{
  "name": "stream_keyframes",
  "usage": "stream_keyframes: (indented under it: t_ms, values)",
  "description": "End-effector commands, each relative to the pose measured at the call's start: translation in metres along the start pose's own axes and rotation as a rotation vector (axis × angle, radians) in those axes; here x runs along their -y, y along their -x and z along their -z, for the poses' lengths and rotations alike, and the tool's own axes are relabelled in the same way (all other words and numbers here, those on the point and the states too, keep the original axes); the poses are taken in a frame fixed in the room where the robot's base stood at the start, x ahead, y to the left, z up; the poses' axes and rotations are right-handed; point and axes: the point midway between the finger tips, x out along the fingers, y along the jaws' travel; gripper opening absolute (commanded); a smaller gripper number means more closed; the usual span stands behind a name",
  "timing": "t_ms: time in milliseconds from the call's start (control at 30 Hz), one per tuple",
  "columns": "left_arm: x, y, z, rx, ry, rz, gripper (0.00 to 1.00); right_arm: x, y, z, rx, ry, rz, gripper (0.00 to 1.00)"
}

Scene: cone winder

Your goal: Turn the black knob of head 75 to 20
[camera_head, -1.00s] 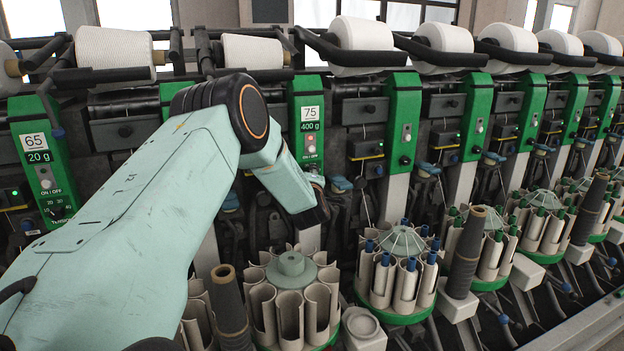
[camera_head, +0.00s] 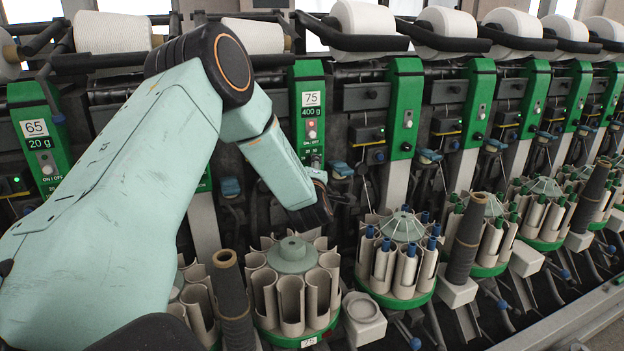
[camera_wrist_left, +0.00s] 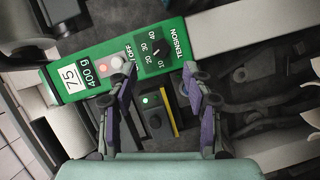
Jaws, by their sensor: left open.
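The green panel of head 75 (camera_head: 313,82) carries a "75" and "400 g" label. In the left wrist view the panel (camera_wrist_left: 185,43) lies rotated, with a pale button and a red light. Its black knob (camera_wrist_left: 154,52) sits on a dial marked 10 to 40 near "TENSION"; its exact setting is too small to read. My left gripper (camera_wrist_left: 160,72) is open and empty, its two fingers pointing towards the panel's lower end, apart from the knob. In the head view the left gripper (camera_head: 318,208) is just below the panel, and the knob is mostly hidden. My right gripper is not seen.
A black box with a green light (camera_wrist_left: 153,110) lies between the fingers in the wrist view. The head 65 panel (camera_head: 40,140) stands to the left. Bobbin magazines (camera_head: 293,285) and a dark upright cone tube (camera_head: 232,300) stand below my left arm.

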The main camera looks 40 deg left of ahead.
Motion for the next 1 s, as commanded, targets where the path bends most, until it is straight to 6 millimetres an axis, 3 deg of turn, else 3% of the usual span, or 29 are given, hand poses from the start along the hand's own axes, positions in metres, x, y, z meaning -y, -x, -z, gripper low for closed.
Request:
stream_keyframes:
  t_ms: [200, 400, 1000]
  values:
    - [0.0, 0.033, 0.0, 0.0, 0.001, 0.002, 0.5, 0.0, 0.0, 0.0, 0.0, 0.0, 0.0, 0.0]
    - [0.0, 0.049, 0.0, -0.001, 0.001, 0.001, 0.5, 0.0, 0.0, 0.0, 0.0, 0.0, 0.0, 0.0]
    - [0.0, 0.051, 0.0, -0.001, 0.0, 0.0, 0.5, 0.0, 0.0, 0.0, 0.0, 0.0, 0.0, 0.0]
